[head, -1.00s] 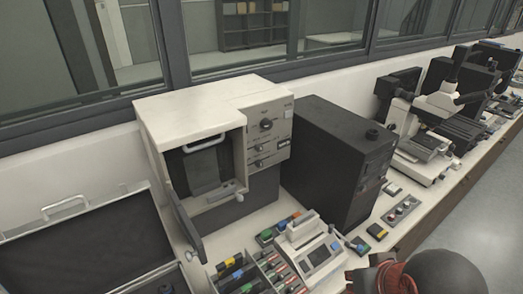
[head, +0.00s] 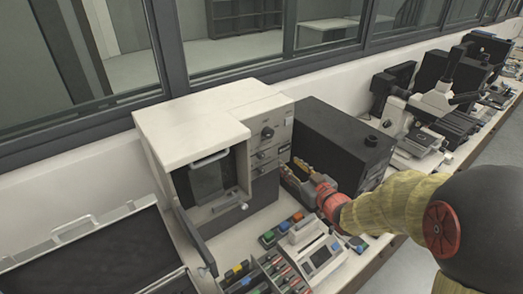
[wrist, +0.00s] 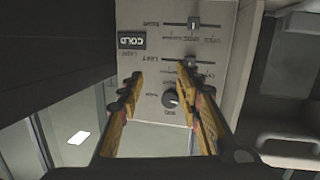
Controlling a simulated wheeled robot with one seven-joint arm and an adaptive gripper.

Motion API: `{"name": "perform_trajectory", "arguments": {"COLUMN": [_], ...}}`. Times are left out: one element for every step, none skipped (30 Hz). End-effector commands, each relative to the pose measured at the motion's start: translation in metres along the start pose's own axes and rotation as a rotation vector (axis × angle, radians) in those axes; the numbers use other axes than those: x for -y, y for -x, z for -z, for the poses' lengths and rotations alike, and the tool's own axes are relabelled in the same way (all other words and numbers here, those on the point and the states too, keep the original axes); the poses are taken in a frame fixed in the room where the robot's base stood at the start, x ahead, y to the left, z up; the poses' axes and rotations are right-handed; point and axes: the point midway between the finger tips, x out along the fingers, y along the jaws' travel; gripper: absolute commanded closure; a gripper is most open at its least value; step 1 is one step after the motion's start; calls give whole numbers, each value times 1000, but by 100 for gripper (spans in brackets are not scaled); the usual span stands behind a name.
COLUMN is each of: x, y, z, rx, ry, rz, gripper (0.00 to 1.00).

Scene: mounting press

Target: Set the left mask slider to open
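The control panel (head: 268,140) is on the front of the cream press cabinet. In the wrist view it appears upside down, with two horizontal sliders: one near the top (wrist: 193,22) and one lower (wrist: 190,61). A round knob (wrist: 170,99) sits below them in that view. In the head view my gripper (head: 288,174) is just right of the panel's lower part.
A black box unit (head: 345,135) stands close to the right of the press. The open press door (head: 195,238) juts out at left. A grey keypad device (head: 312,250) and coloured items lie on the bench in front.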

Motion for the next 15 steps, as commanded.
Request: {"name": "perform_trajectory", "arguments": {"x": [8, 13, 19, 23, 26, 30, 32, 33, 35, 36, 37, 38, 39, 40, 41], "y": [-4, -6, -7, -7, -8, -8, -8, -8, -8, -9, -10, -13, -16, -20, -26], "z": [-3, -4, -4, -4, -5, -4, -4, -4, -5, -4, -4, -3, -2, -2, -1], "rx": [-33, -58, -85, -103, -119, -137, -147, -155, -162, -166, -169, -171, -171, -171, -170], "ry": [-19, -27, -38, -46, -54, -61, -66, -71, -75, -76, -77, -77, -76, -76, -76], "rz": [42, 66, 93, 112, 127, 144, 154, 162, 169, 173, 175, 177, 178, 178, 178], "gripper": [65, 65, 65, 65, 65, 65, 65, 65, 65, 65, 65, 65, 65, 65, 65]}}
